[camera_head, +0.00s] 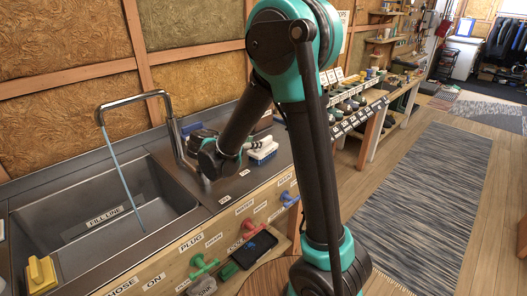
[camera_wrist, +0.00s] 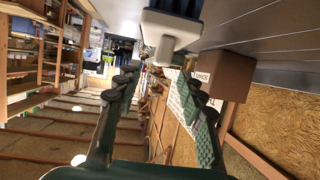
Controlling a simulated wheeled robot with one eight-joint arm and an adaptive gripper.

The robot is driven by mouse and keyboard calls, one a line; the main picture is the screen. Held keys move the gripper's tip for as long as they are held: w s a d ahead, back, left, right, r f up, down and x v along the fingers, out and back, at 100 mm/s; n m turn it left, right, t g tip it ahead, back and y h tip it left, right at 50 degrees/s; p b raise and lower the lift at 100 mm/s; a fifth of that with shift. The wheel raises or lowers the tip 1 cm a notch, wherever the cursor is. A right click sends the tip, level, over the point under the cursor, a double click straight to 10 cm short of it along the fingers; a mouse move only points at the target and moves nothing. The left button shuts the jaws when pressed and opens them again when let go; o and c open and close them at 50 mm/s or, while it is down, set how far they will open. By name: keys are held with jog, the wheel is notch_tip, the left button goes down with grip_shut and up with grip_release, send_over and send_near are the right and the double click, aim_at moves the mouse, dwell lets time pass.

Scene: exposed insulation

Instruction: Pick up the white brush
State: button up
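A white brush (camera_head: 263,153) with a blue part sits on the dark counter to the right of the sink. In the wrist view, a white block with a rounded white end (camera_wrist: 170,32) is at the top centre, and I take it to be this brush. My gripper (camera_wrist: 162,75) is open, with one finger on each side of the picture and nothing held between them. The brush appears beyond the fingertips, apart from them. In the head view, the end of my arm is low over the counter just left of the brush, and its fingers are hard to make out.
A sink (camera_head: 95,212) with a tall curved tap (camera_head: 134,100) is at left. A yellow block (camera_head: 41,272) sits at its near edge. Coloured valve handles (camera_head: 203,265) stick out of the counter front. A brown block (camera_wrist: 222,76) shows in the wrist view.

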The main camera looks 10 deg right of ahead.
jog(key=x, duration=0.7)
jog(key=shift+s+a+f, duration=0.1)
jog(key=shift+f, duration=0.15)
grip_shut()
